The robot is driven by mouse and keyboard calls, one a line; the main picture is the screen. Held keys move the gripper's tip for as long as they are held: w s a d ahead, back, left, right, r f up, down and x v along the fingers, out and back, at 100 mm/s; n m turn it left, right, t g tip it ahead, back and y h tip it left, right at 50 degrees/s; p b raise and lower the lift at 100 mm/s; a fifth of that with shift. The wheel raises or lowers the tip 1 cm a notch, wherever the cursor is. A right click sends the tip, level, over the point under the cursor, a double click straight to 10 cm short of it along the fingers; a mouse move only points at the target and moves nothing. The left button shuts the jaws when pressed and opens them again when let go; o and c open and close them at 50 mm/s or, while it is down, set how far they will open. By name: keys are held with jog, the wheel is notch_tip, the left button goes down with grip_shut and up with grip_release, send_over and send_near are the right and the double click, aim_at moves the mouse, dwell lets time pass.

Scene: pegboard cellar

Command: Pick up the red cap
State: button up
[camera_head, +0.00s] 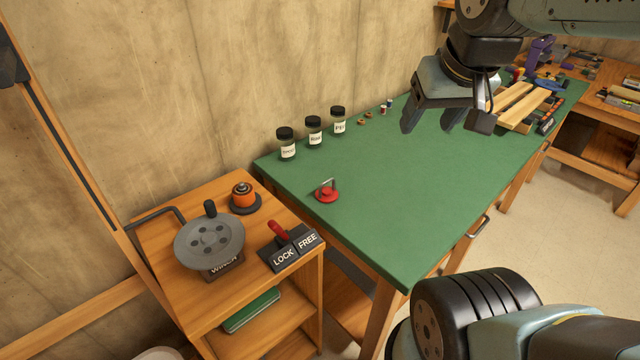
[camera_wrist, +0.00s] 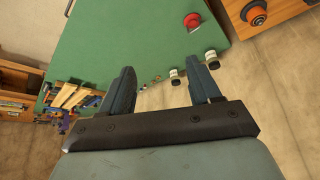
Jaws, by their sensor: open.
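The red cap (camera_head: 327,194) sits on the green bench top (camera_head: 385,215) near its left end, with a thin grey bent handle or hook rising from it. In the wrist view the red cap (camera_wrist: 192,21) shows near the top, right of centre. My gripper (camera_head: 434,122) is open and empty, raised above the bench to the right of the cap and apart from it.
Three labelled jars (camera_head: 313,130) stand along the bench's wall side, with small spools (camera_head: 385,107) beyond. A wooden cart (camera_head: 170,235) at left carries a winch wheel (camera_head: 209,243), an orange reel (camera_head: 243,196) and a LOCK/FREE lever (camera_head: 290,246). Wooden slats (camera_head: 522,105) lie at the far end. Mid-bench is clear.

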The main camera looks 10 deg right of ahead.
jog(key=o, duration=0.6)
jog(key=shift+n+g, duration=0.5)
jog(key=shift+g, duration=0.2)
jog(key=w, duration=0.2)
jog(key=w+f, duration=0.1)
jog(key=w, duration=0.1)
jog(key=w+a, duration=0.1)
jog(key=w, duration=0.2)
jog(key=shift+f, duration=0.4)
jog(key=shift+o, duration=0.3)
jog(key=w+a+f+n+g, duration=0.1)
jog(key=w+a+f, duration=0.2)
jog(key=w, duration=0.4)
jog(key=shift+w+f, duration=0.15)
jog(key=shift+f, duration=0.45)
jog(key=n+g, duration=0.2)
jog(key=g, duration=0.1)
send_near(327, 181)
jog(key=f, duration=0.7)
jog(key=shift+a+f, duration=0.1)
jog(key=shift+a, duration=0.15)
jog(key=shift+d+f, duration=0.15)
jog(key=shift+f, duration=1.2)
jog(key=shift+d+f, duration=0.15)
jog(key=shift+f, duration=1.2)
